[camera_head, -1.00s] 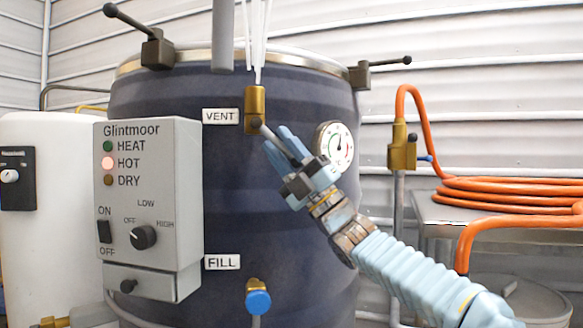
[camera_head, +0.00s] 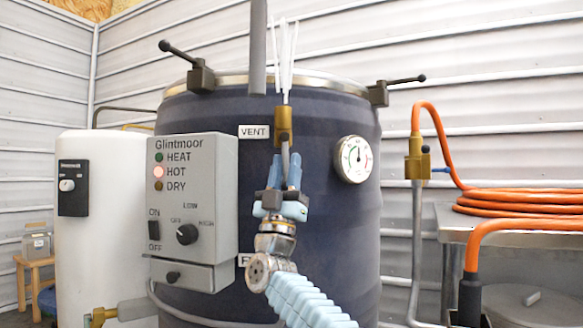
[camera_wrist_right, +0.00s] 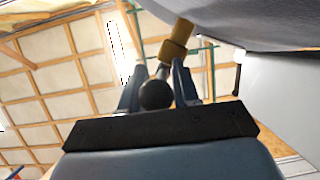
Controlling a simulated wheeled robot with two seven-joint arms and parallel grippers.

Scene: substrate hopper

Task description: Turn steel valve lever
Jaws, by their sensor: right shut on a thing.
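The brass vent valve (camera_head: 283,122) sits on the front of the dark drum, right of the VENT label (camera_head: 254,132). Its steel lever (camera_head: 285,158) points straight down from the valve body. My right gripper (camera_head: 284,172) is shut on the lever from below, one light-blue finger on each side. In the right wrist view the dark round lever end (camera_wrist_right: 155,95) shows between the fingers, with the brass valve (camera_wrist_right: 179,38) beyond. White streaks (camera_head: 285,60) rise above the valve. My left gripper is not in view.
The drum (camera_head: 330,230) carries a round gauge (camera_head: 354,159) to the right of the lever. A grey control box (camera_head: 190,210) with the HOT lamp lit stands left. An orange hose (camera_head: 520,204) lies coiled on a metal table at right. My right arm covers the FILL area.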

